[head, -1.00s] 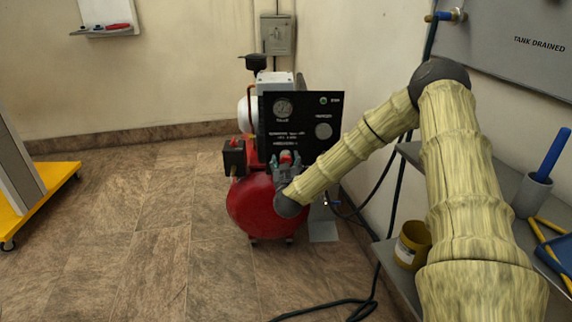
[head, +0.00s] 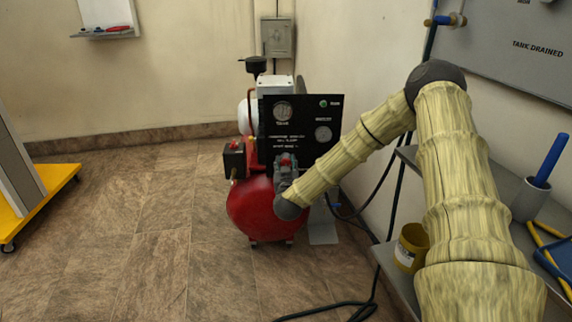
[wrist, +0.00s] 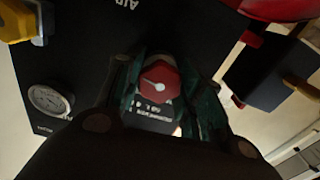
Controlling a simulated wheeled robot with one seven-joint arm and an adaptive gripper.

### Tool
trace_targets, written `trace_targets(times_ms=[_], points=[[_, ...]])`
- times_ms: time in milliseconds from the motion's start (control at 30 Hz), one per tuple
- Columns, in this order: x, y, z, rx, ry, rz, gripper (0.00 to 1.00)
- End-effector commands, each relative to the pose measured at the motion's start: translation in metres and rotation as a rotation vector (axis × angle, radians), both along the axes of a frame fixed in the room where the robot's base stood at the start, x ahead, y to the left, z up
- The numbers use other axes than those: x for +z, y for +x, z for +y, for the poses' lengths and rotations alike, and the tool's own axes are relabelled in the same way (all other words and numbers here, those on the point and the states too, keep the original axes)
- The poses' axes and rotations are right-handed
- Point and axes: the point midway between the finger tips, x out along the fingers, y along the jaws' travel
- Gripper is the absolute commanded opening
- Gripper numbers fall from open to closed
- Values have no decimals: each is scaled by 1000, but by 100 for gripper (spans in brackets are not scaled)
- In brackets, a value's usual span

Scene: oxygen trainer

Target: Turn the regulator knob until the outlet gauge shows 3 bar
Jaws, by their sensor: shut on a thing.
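The red regulator knob (wrist: 158,84), with a pale pointer on its face, sits between the two green fingers of my gripper (wrist: 157,70) in the wrist view. The fingers are closed on its sides. In the head view my gripper (head: 286,168) is at the lower front of the black panel (head: 300,160), and only a little red of the knob shows there. The outlet gauge (head: 323,133) is at the panel's right. A round gauge also shows at the left of the wrist view (wrist: 48,100), seen turned over. Its needle is too small to read.
The red compressor tank (head: 255,205) stands on the tiled floor behind and beside my gripper. A second gauge (head: 283,111) is at the panel's upper left. A grey shelf (head: 400,160) with a yellow tin (head: 411,245) is at the right. A black hose (head: 345,308) lies on the floor.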

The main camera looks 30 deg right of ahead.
Motion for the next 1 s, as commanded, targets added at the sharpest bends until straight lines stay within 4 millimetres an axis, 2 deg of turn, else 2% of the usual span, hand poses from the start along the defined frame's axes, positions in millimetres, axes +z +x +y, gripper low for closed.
trace_targets(times_ms=[333, 367, 467, 833, 1000], points=[[0, 0, 0, 0, 10, -7, 14], [0, 0, 0, 0, 10, -7, 43], [0, 0, 0, 0, 10, -7, 59], [0, -2, 1, 0, 10, -6, 59], [-1, -16, 10, 1, 11, -5, 59]])
